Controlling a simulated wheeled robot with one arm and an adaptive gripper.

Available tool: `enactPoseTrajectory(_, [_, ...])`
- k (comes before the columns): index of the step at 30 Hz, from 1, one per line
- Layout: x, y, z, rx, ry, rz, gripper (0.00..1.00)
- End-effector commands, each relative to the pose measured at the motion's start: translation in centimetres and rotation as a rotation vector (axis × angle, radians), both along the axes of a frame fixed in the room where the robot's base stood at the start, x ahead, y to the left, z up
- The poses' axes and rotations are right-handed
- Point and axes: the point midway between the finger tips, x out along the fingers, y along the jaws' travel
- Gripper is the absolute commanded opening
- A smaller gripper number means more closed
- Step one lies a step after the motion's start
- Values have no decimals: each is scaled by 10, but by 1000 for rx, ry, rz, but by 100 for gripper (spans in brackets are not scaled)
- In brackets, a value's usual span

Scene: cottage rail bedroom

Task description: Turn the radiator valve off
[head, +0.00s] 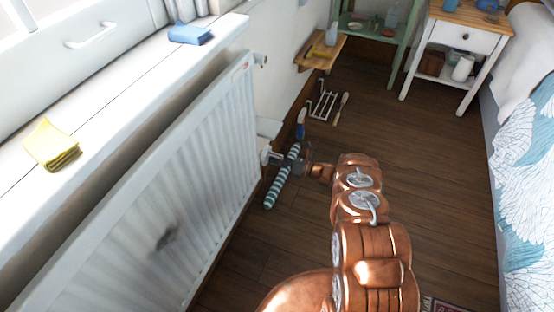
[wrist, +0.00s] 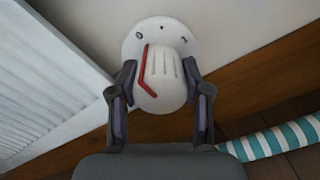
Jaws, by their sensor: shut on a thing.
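The radiator valve (wrist: 160,65) is a white ribbed knob on a round white dial plate with dark marks at its top. A red bent pointer on the knob has its upper end near the left mark, which looks like a 0. My gripper (wrist: 160,100) has one dark finger on each side of the knob and is shut on it. In the head view, the valve (head: 265,153) shows at the far low end of the white radiator (head: 200,140), partly hidden, with my gripper (head: 291,164) in front of it.
A teal-and-white striped roll (head: 273,192) lies on the floor close below my gripper; it also shows in the wrist view (wrist: 280,140). A metal rack (head: 323,103) and brush (head: 341,108) lie beyond.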

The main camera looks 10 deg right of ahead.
Motion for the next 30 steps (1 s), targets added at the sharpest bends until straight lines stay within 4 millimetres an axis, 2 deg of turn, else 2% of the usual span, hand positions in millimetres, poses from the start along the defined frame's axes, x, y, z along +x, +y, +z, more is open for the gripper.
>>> enactPoseTrajectory(1, [-1,2,-1,-1,1,3,51])
enactPoseTrajectory(8, [0,1,0,0,0,1,73])
enactPoseTrajectory(20, [-4,-5,0,0,0,1,73])
enactPoseTrajectory(30, [-38,-52,0,0,0,-1,73])
